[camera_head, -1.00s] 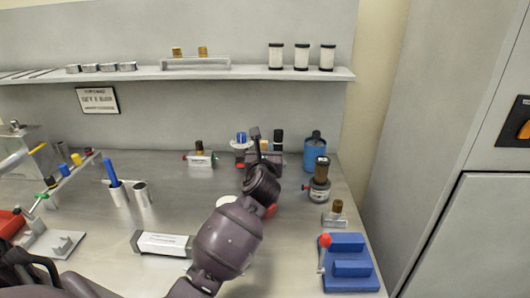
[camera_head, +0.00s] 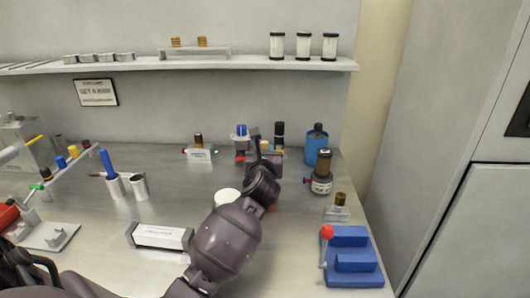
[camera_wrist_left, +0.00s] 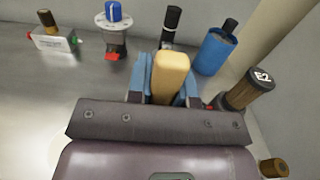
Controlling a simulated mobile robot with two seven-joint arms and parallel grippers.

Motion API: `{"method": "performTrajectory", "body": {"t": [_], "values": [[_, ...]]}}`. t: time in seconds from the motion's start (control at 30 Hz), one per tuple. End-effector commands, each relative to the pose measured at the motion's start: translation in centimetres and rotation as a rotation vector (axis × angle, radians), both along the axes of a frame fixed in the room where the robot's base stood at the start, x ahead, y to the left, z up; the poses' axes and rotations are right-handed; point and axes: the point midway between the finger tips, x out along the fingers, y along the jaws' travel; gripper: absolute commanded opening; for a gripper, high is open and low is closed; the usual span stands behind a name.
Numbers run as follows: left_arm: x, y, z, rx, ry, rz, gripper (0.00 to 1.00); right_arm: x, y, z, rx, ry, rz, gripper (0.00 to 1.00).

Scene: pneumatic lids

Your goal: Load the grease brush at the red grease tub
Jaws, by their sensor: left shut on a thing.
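My left gripper (camera_wrist_left: 165,85) is shut on a tan, block-like handle, which I take to be the grease brush (camera_wrist_left: 170,75). In the head view the left gripper (camera_head: 264,158) is over the back middle of the bench, and a bit of the tan handle shows at its tip. The brush's bristle end is hidden. The red grease tub is mostly hidden behind my left arm in the head view; a white round lid or disc (camera_head: 227,196) shows beside the arm there. My right gripper is not seen.
Behind the gripper stand a blue-knobbed dial device (camera_wrist_left: 114,28), a black-capped cylinder (camera_wrist_left: 171,24) and a blue bottle (camera_wrist_left: 215,52). A brown-topped canister (camera_head: 322,172) and a blue fixture with a red-ball lever (camera_head: 350,262) are on the right. A white block (camera_head: 162,236) lies left of the arm.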

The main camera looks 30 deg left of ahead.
Motion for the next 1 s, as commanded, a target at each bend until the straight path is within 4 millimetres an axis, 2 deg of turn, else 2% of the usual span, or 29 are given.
{"method": "performTrajectory", "body": {"t": [0.57,1.0], "values": [[0.0,0.0,-0.4,0.0,0.0,0.0,0.0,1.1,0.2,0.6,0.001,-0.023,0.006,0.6],[0.0,0.0,-0.8,0.0,0.0,0.001,0.0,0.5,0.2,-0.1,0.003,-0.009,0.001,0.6]]}}
